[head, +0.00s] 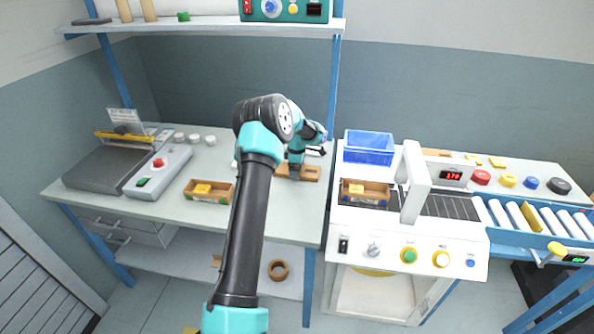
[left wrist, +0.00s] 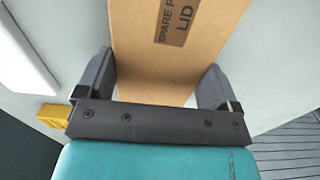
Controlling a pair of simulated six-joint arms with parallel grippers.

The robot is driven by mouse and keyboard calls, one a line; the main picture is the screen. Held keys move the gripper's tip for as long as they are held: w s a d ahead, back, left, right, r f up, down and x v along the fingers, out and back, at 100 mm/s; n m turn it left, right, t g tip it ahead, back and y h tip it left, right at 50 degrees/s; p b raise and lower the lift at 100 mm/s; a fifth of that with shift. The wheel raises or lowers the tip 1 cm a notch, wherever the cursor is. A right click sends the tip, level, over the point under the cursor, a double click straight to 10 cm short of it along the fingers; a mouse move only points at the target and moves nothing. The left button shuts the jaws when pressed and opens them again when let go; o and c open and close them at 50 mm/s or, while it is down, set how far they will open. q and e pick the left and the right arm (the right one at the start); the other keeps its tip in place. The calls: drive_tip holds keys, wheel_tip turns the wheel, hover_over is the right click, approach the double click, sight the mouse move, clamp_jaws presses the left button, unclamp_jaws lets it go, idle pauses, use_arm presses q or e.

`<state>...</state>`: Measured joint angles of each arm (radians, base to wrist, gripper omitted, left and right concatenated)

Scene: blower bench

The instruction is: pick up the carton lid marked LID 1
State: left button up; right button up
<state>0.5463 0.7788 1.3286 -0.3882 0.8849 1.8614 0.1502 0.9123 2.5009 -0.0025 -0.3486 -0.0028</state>
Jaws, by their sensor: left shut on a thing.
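The carton lid (head: 311,173) is a flat brown cardboard piece at the right part of the grey bench in the head view. In the left wrist view the lid (left wrist: 150,60) carries a dark label reading "SPARE P..." and "LID"; the rest of the label is cut off. My left gripper (head: 296,168) is shut on the lid, with one finger at each long side, as the left wrist view (left wrist: 156,80) shows. I cannot tell whether the lid touches the bench. My right gripper is not in view.
An open carton (head: 208,198) with a yellow part stands left of my arm. Another open carton (head: 365,201) with a yellow part stands on the white machine (head: 400,235), near a blue bin (head: 368,148). A sealer-like device (head: 112,165) is at left.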

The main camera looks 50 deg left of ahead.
use_arm(q)
drive_tip(key=shift+r, duration=0.1)
drive_tip(key=shift+r, duration=1.45)
drive_tip(key=shift+s+d+r, duration=0.1)
drive_tip(key=shift+d+r, duration=0.05)
drive_tip(key=shift+r, duration=0.15)
drive_tip(key=s+d, duration=0.3)
drive_tip(key=d, duration=0.1)
drive_tip(key=s+d+r, duration=0.1)
drive_tip(key=s+d, duration=0.2)
drive_tip(key=s, duration=0.1)
drive_tip(key=s+d, duration=0.3)
drive_tip(key=d, duration=0.1)
drive_tip(key=shift+s+d+r, duration=0.2)
drive_tip(key=shift+d, duration=0.15)
drive_tip(key=shift+d, duration=0.1)
